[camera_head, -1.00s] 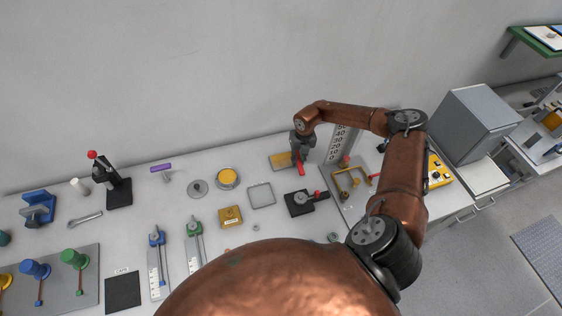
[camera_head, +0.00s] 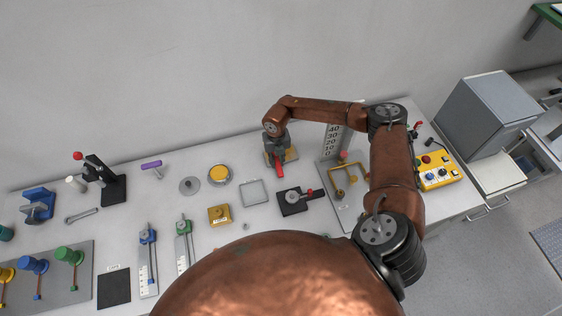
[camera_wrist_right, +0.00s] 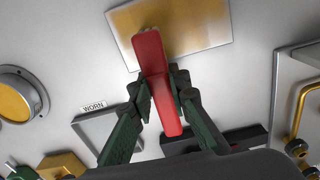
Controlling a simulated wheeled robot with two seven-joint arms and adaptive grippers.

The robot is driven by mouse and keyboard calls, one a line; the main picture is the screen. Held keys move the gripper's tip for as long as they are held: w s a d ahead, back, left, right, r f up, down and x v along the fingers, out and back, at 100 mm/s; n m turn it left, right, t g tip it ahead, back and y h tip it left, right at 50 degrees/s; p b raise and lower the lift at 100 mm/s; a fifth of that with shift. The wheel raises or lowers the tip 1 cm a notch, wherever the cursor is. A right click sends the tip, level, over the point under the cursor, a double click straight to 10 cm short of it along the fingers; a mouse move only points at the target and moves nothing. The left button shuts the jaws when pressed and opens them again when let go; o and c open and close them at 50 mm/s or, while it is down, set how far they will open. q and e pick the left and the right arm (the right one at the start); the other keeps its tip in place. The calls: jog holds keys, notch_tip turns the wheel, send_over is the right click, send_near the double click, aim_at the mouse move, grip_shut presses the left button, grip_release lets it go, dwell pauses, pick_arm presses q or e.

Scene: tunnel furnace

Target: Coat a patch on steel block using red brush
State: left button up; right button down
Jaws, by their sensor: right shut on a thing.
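My right gripper (camera_head: 277,152) is shut on the red brush (camera_head: 281,169). In the wrist view the fingers (camera_wrist_right: 162,95) close on the brush (camera_wrist_right: 150,55) from both sides, and its broad far end overlaps a flat tan-topped block with a pale edge (camera_wrist_right: 205,25). That block, seemingly the steel block, also shows in the head view (camera_head: 291,154), partly hidden behind the gripper. I cannot tell whether the brush touches it. My left gripper is not in view.
A round yellow-topped dish (camera_head: 219,175) and a thin square frame (camera_head: 254,205) lie to the left. A black block with a red-tipped lever (camera_head: 293,203) stands in front. A ruled upright scale (camera_head: 332,141) and a tray with brass fittings (camera_head: 338,204) are to the right.

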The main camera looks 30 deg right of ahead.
jog(key=shift+a+f, duration=0.2)
jog(key=shift+a, duration=0.3)
jog(key=shift+a+r, duration=0.1)
jog(key=shift+a, duration=0.55)
jog(key=shift+w+a+r, duration=0.1)
jog(key=shift+w+a, duration=0.1)
jog(key=shift+a, duration=0.25)
jog(key=shift+w+a, duration=0.2)
jog(key=shift+a, duration=0.25)
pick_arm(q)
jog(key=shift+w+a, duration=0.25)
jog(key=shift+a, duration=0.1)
